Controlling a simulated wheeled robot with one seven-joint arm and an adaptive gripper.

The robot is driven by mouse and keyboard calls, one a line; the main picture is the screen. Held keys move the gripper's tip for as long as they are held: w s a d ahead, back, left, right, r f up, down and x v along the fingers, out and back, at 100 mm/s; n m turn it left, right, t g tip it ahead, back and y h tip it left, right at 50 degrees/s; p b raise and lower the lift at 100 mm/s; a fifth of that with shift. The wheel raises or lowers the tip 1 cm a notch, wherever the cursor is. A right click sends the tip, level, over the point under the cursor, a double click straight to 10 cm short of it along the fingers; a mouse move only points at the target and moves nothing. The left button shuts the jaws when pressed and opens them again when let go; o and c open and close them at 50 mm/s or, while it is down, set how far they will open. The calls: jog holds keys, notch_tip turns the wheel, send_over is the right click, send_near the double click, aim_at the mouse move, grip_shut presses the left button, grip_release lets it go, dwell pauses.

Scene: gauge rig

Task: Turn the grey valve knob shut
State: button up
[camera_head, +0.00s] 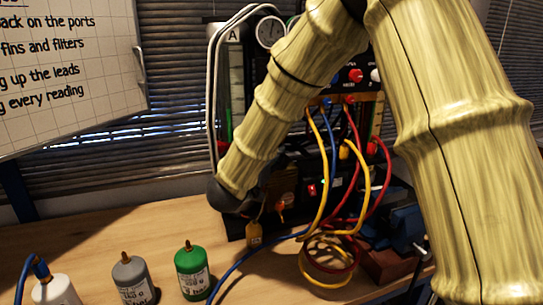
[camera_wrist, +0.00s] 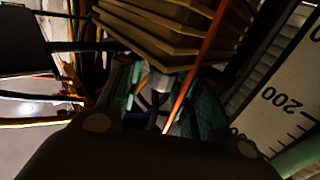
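No grey valve knob can be made out for certain in the head view; my arm covers much of the gauge rig (camera_head: 237,105). In the head view my arm reaches down in front of the rig's left side, and my gripper is in shadow or hidden behind the wrist. In the wrist view my gripper's dark body (camera_wrist: 150,145) fills the bottom. A small pale grey part (camera_wrist: 155,88) shows just ahead of it, too dark and cluttered to identify. Whether the fingers are open or touch anything cannot be seen.
Yellow, red and blue leads (camera_head: 325,180) hang from the rig to the bench (camera_head: 110,240). Grey (camera_head: 130,280) and green (camera_head: 191,274) canisters stand at front left. A blue vise (camera_head: 400,228) is at right. A ribbed block (camera_wrist: 180,30) and printed scale (camera_wrist: 285,100) are close to the wrist camera.

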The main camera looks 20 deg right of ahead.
dwell(0.3)
jog(key=v, duration=1.2)
